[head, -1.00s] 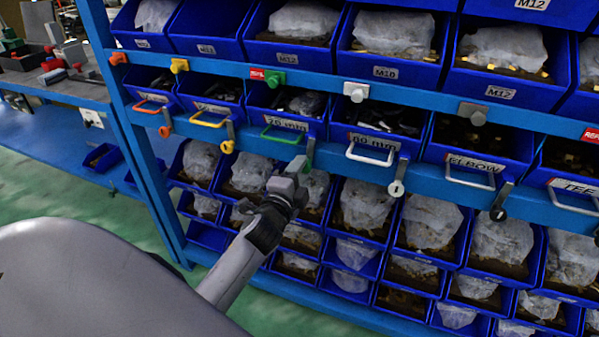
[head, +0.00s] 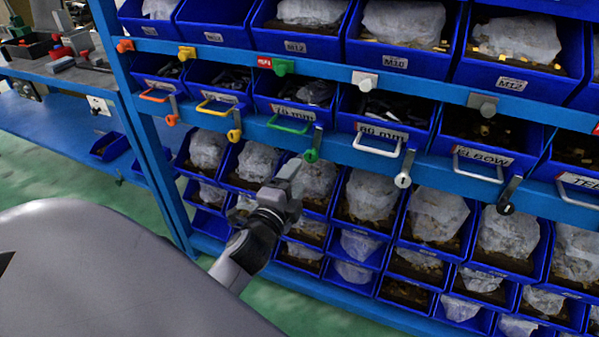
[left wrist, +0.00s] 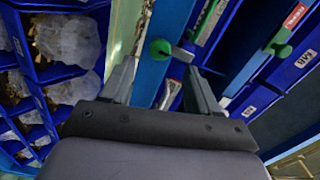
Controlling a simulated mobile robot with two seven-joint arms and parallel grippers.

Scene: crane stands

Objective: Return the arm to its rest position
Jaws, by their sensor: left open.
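My left gripper (head: 291,172) reaches in from the lower left in the head view, in front of the shelf's lower bins. Its fingertips are close below the green round knob (head: 311,155) that hangs under the bin with the green handle (head: 290,125). In the left wrist view my left gripper (left wrist: 160,85) has its two fingers spread with nothing held. The green knob (left wrist: 160,48) shows between and beyond the fingers there. I cannot tell from these views whether a finger touches it. My right gripper is not in view.
A blue rack (head: 230,118) fills the view with rows of blue bins holding bagged parts. Coloured bin handles, such as a white one (head: 376,146), and hanging knobs stick out from it. A workbench (head: 75,80) with tools stands at the left. Green floor (head: 60,180) is open there.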

